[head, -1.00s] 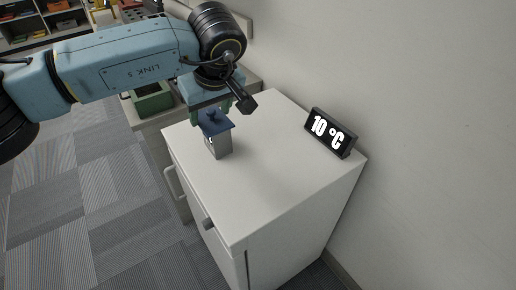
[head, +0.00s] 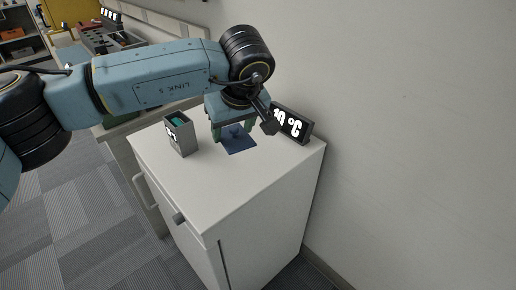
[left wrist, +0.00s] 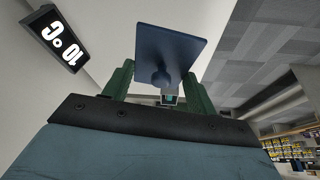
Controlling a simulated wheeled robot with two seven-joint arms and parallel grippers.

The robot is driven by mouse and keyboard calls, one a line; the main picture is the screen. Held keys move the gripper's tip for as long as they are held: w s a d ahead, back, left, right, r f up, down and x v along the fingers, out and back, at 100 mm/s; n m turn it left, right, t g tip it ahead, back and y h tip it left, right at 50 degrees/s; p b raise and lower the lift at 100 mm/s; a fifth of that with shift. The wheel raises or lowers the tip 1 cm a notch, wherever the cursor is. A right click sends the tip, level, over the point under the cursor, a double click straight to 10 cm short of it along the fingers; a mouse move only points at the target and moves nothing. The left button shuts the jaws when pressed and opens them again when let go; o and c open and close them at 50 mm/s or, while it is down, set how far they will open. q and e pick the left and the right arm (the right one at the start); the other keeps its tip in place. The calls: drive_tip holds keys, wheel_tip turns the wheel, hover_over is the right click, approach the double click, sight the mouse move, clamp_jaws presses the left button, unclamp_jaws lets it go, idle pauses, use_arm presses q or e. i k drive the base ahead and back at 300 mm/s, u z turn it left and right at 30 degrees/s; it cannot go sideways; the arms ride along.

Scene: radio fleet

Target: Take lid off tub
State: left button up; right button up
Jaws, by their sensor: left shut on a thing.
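The grey tub (head: 181,139) stands upright and open on the white cabinet, with something teal inside and white marking on its side. It also shows small in the left wrist view (left wrist: 170,100). The square dark blue lid (head: 238,142) is off the tub, to its right. My left gripper (head: 233,127) is shut on the lid's knob, with the plate level at or just above the cabinet top; I cannot tell if it touches. In the left wrist view the lid (left wrist: 172,45) shows with its knob between the green fingers. My right gripper is not in view.
The white cabinet (head: 215,185) has free room at its front. A black display (head: 292,124) reading 10 °C stands at the back right against the wall, close to my left wrist. Another counter with a grey rack (head: 105,40) is behind at the left.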

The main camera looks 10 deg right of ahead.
sight(183, 138)
drive_tip(key=u, duration=0.6)
drive_tip(key=k, duration=0.15)
drive_tip(key=z, duration=1.25)
drive_tip(key=i, duration=0.9)
drive_tip(key=u, duration=0.7)
